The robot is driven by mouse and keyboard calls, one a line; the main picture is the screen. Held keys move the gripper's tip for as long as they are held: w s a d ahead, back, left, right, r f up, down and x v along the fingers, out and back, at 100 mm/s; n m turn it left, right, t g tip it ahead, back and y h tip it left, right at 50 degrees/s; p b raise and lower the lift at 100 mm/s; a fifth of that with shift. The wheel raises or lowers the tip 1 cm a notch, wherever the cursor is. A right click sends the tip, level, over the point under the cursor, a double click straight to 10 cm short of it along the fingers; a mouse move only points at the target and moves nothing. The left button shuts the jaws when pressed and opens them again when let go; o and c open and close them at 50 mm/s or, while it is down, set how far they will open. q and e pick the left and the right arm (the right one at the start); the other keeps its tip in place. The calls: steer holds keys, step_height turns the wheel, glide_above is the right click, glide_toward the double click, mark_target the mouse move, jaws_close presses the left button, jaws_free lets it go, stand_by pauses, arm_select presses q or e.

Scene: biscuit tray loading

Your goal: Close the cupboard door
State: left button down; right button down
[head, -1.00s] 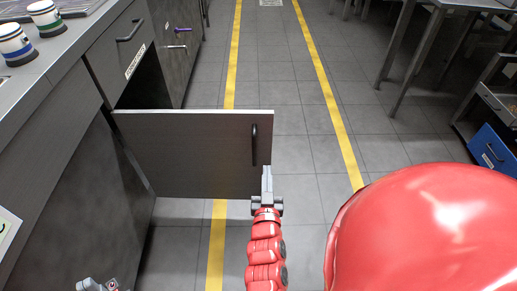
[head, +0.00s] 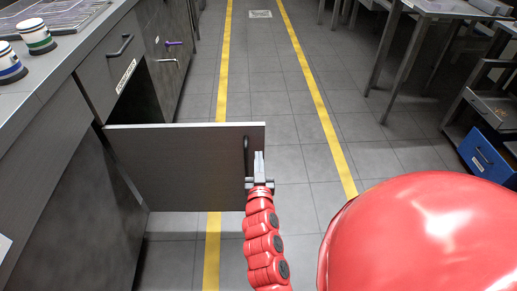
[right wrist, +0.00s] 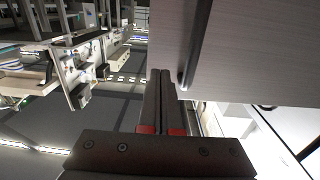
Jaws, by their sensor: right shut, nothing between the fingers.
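The cupboard door (head: 180,168) is dark grey and stands open, sticking out to the right from the cabinet on the left of the head view. Its dark bar handle (head: 246,155) is near its free edge. My right gripper (head: 259,158) is shut and empty, with its fingertips beside the handle at the free edge; contact cannot be told. In the right wrist view the shut fingers (right wrist: 160,90) point at the pale door panel (right wrist: 245,55), close to the handle (right wrist: 197,45). My left gripper is not in view.
The cupboard opening (head: 138,105) is dark. A drawer (head: 112,62) sits above it, under the worktop (head: 65,65), which holds striped cups (head: 37,38). Metal tables (head: 440,10) and a blue bin (head: 490,157) stand at right. The floor (head: 275,75) beyond the door is clear.

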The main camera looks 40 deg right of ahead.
mark_target(258, 142)
steer(key=shift+x, duration=2.1)
steer(key=shift+w+d, duration=0.1)
